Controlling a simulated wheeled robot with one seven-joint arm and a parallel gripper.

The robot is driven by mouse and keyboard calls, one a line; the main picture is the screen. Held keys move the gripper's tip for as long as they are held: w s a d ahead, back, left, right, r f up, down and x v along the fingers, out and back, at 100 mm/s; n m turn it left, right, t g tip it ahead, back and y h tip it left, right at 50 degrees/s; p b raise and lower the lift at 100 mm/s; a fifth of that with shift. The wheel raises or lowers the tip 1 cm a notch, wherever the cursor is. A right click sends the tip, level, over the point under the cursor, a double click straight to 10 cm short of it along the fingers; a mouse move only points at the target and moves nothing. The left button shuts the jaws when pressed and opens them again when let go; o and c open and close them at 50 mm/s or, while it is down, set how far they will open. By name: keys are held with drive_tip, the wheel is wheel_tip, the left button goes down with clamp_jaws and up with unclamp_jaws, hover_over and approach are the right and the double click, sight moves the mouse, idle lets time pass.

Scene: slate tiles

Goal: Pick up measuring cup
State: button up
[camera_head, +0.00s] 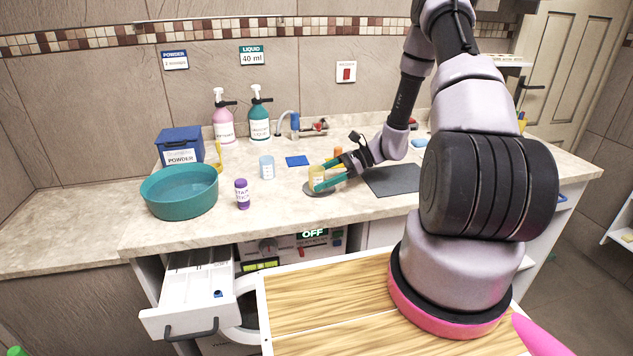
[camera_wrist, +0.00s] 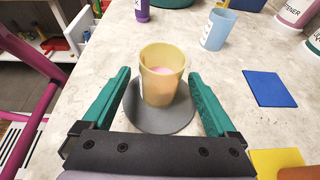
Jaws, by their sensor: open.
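A yellow see-through cup (camera_wrist: 163,88) with something pink inside stands upright on a round grey disc (camera_wrist: 160,122). It also shows in the head view (camera_head: 316,176) on the counter. My gripper (camera_wrist: 159,78) is open, with its green fingers on either side of this cup and visible gaps between. In the head view my gripper (camera_head: 325,178) reaches in from the right, low over the counter. A light blue cup (camera_head: 267,167) with markings stands apart to the left; it shows in the wrist view (camera_wrist: 218,29) too. Which cup is the measuring cup is not certain.
A purple bottle (camera_head: 242,194), teal basin (camera_head: 180,191) and blue powder box (camera_head: 181,146) stand to the left. A blue square (camera_head: 297,161) lies behind the yellow cup. Pump bottles (camera_head: 259,120) stand near the wall. An open white drawer (camera_head: 192,290) juts out below.

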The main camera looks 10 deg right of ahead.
drive_tip(key=shift+a+f, duration=0.3)
drive_tip(key=shift+a, duration=0.3)
drive_tip(key=c, duration=1.5)
drive_tip(key=shift+o, duration=0.2)
wheel_tip(320, 180, up, 10)
